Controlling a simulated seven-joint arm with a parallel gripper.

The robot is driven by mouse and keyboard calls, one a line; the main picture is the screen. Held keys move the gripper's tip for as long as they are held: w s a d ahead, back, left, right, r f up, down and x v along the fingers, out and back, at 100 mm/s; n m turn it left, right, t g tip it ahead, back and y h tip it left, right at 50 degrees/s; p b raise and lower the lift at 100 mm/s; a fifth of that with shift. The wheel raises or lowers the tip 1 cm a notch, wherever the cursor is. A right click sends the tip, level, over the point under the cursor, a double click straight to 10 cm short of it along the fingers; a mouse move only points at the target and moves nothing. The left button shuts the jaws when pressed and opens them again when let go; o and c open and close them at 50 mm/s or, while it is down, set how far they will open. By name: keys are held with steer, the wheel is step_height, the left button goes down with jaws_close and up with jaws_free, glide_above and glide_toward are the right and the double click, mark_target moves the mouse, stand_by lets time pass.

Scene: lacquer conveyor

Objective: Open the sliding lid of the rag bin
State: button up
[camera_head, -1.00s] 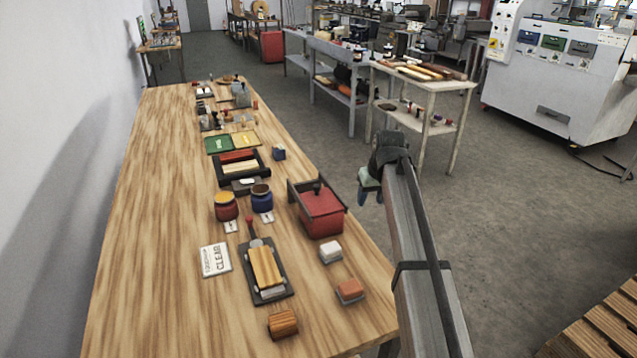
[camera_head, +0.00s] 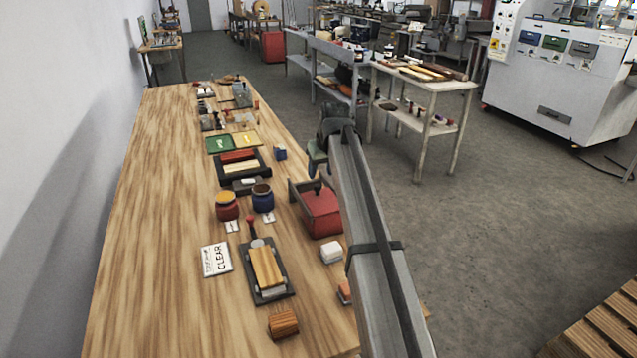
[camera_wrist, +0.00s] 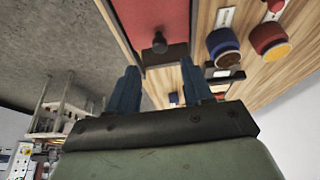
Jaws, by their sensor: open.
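The rag bin (camera_head: 322,216) is a red box with a dark frame, standing near the right edge of the wooden table. In the head view my gripper (camera_head: 318,158) is just behind the bin.
Left of the bin stand a red jar (camera_head: 227,208) and a blue jar (camera_head: 262,200). In front are a white block (camera_head: 332,252), a partly hidden orange block (camera_head: 344,290) and a dark board with a wooden block (camera_head: 266,268). The table's left side is clear.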

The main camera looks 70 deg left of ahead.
mark_target(318, 186)
steer(key=x, duration=0.6)
steer(key=shift+a+f, duration=0.15)
steer(key=shift+f, duration=0.05)
steer(key=shift+c, duration=0.4)
jaws_close()
